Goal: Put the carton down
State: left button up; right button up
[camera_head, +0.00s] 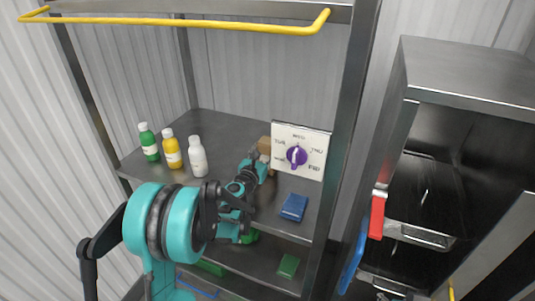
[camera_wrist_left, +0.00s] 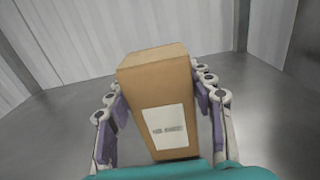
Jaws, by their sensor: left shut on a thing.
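The carton (camera_wrist_left: 152,88) is a brown box with a white printed label, held between the two fingers of my left gripper (camera_wrist_left: 160,108) in the left wrist view. In the head view a small part of the carton (camera_head: 264,145) shows beyond my left gripper (camera_head: 261,160), over the back of the metal shelf (camera_head: 222,124). The weekday dial panel stands close on its right. I cannot tell whether the carton's base touches the shelf. My right gripper is not in view.
Green (camera_head: 149,143), yellow (camera_head: 171,149) and white (camera_head: 197,157) bottles stand on the shelf's left. The white dial panel (camera_head: 313,142) with a purple knob is at the right, near a shelf post (camera_head: 346,120). A blue block (camera_head: 294,207) lies at the front right.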

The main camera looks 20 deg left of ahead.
pick_arm(q)
jog(key=shift+f, duration=0.35)
jog(key=o, duration=1.4)
jog(key=shift+r, duration=0.1)
